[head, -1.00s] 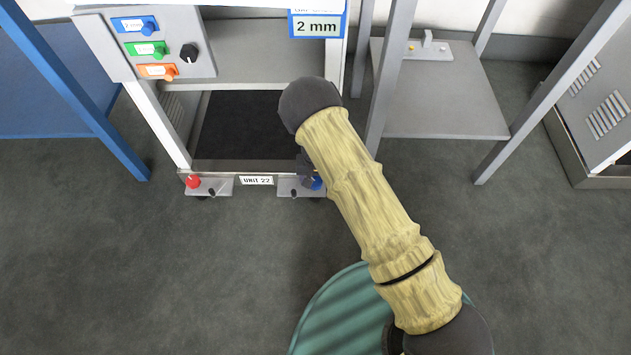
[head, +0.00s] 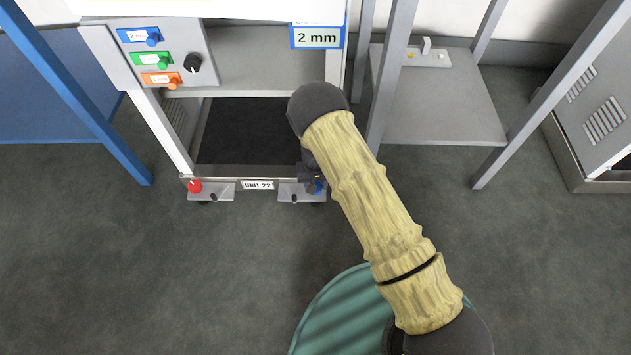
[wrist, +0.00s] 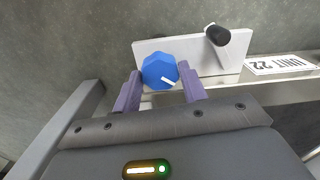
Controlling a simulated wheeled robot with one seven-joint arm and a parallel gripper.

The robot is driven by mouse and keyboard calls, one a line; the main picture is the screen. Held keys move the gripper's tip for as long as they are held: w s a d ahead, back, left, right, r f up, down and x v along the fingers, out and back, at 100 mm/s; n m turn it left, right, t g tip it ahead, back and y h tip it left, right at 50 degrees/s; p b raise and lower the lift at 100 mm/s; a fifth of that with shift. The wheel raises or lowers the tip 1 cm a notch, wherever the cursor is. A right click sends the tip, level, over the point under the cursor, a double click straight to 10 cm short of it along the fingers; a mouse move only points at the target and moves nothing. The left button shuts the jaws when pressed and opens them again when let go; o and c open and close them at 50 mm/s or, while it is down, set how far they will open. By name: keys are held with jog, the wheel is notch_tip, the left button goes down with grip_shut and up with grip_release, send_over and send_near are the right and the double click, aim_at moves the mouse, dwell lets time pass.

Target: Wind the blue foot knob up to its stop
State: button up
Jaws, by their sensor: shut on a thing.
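The blue foot knob (wrist: 160,71) sits on a light grey foot plate (wrist: 190,52) at the bottom of the unit. A white pointer line on it points toward the lower right in the wrist view. My gripper (wrist: 162,82) has its two purple fingers on either side of the knob, shut on it. In the head view my gripper (head: 312,176) is at the right foot of the unit, mostly hidden by my arm, and only a sliver of the blue knob (head: 320,187) shows.
A black peg (wrist: 218,35) stands on the same plate beside the knob. A red knob (head: 195,186) is on the left foot. The "UNIT 22" label (head: 257,185) is between the feet. Posts of a neighbouring frame (head: 387,85) stand to the right. Open floor (head: 130,270) lies in front.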

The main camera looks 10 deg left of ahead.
jog(key=o, duration=1)
notch_tip(320, 180, up, 17)
jog(key=p, duration=0.9)
jog(key=shift+r, duration=0.2)
